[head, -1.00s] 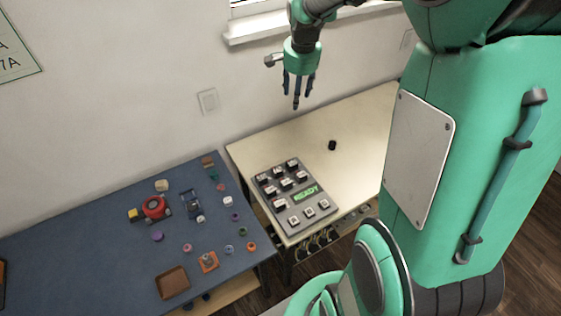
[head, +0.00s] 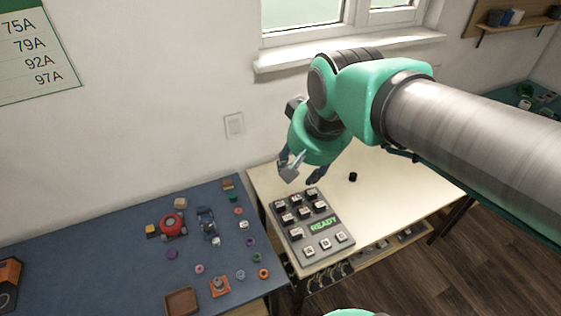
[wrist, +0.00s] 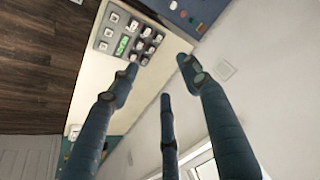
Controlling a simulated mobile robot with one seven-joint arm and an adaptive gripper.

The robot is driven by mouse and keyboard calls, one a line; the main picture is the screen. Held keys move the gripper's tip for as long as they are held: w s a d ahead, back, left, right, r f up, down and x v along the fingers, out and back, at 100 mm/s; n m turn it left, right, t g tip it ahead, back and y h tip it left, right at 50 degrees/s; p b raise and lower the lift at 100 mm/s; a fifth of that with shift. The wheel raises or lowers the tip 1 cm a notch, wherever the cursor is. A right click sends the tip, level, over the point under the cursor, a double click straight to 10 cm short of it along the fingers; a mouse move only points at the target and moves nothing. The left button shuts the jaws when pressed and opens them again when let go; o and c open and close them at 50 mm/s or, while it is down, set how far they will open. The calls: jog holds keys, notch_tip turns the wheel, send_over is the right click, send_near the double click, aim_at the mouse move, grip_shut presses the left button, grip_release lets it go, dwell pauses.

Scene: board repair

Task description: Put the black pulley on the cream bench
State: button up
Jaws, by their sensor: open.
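A small black round piece (head: 353,177), which looks like the black pulley, sits on the cream bench (head: 405,185) to the right of the button panel in the head view. My gripper (head: 302,173) is open and empty above the far left part of the bench, left of the black piece and apart from it. In the wrist view, the fingers of my gripper (wrist: 155,85) are spread with nothing between them. The cream bench (wrist: 88,85) shows behind them there. I cannot make out the black piece in that view.
A grey button panel (head: 311,226) with a green READY display stands on the bench's left part. The blue table (head: 110,255) at the left holds several small coloured parts, a red round item (head: 173,224) and a brown tray (head: 182,301). The bench's right part is clear.

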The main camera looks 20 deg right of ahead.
jog(key=s+a+f+n, duration=0.1)
jog(key=s+a+n, duration=0.2)
jog(key=s, duration=0.3)
jog(key=shift+s+t, duration=0.3)
jog(key=shift+s, duration=0.05)
